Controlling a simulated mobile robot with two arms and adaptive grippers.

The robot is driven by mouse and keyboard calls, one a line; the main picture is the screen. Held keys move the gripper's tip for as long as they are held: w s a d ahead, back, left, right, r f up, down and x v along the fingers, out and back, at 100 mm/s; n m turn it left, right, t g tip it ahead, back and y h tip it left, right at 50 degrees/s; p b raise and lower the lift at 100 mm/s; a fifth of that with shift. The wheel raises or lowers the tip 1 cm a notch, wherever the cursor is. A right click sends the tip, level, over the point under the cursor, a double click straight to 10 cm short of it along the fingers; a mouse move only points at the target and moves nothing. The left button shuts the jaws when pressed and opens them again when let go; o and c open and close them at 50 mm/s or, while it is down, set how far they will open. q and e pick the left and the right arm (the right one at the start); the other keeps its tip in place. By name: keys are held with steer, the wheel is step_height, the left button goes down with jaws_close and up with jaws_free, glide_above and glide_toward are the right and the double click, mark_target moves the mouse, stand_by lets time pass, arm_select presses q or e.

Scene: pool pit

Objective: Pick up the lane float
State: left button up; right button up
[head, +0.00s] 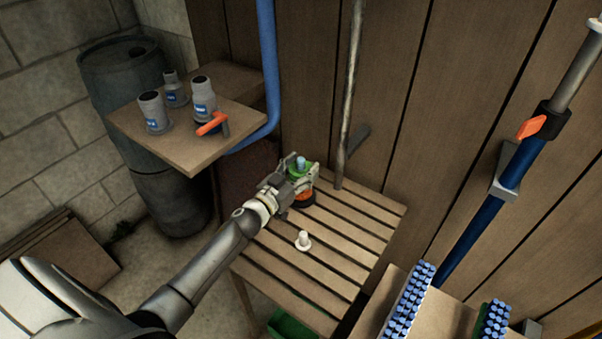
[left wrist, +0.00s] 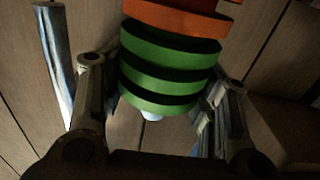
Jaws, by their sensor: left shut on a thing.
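The lane float (head: 302,197) is a stack of green and orange discs with a pale blue end on top. It stands roughly upright at the far left part of the slatted wooden bench (head: 335,262); I cannot tell whether its base touches the slats. My left gripper (head: 298,177) is shut on it from the side and hides part of it. In the left wrist view the float's green discs (left wrist: 165,72) sit between my two fingers (left wrist: 160,105), with the orange discs at the top edge. My right gripper is not in view.
A small white fitting (head: 303,241) lies on the bench nearby. A wooden shelf (head: 185,150) holds several grey fittings and an orange-handled valve (head: 212,124). A blue pipe (head: 268,60) and a pole (head: 349,95) rise behind the bench. Blue-bristled brushes (head: 409,298) are at lower right.

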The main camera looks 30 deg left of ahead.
arm_select(q)
step_height(320, 180, up, 10)
steer(key=shift+p, duration=1.25)
steer(key=shift+r+p, duration=0.55)
steer(key=shift+p, duration=0.15)
steer(key=shift+f, duration=0.1)
steer(key=shift+d, duration=0.15)
steer(key=s+d+r+n+y, duration=0.1)
steer(key=s+d+r, duration=0.2)
steer(key=s+d, duration=0.45)
steer(key=s+d+r+n+y, duration=0.15)
steer(key=s+d, duration=0.25)
steer(key=s, duration=0.6)
steer(key=s+f+m, duration=0.1)
steer(key=s+f, duration=0.1)
steer(key=s, duration=0.6)
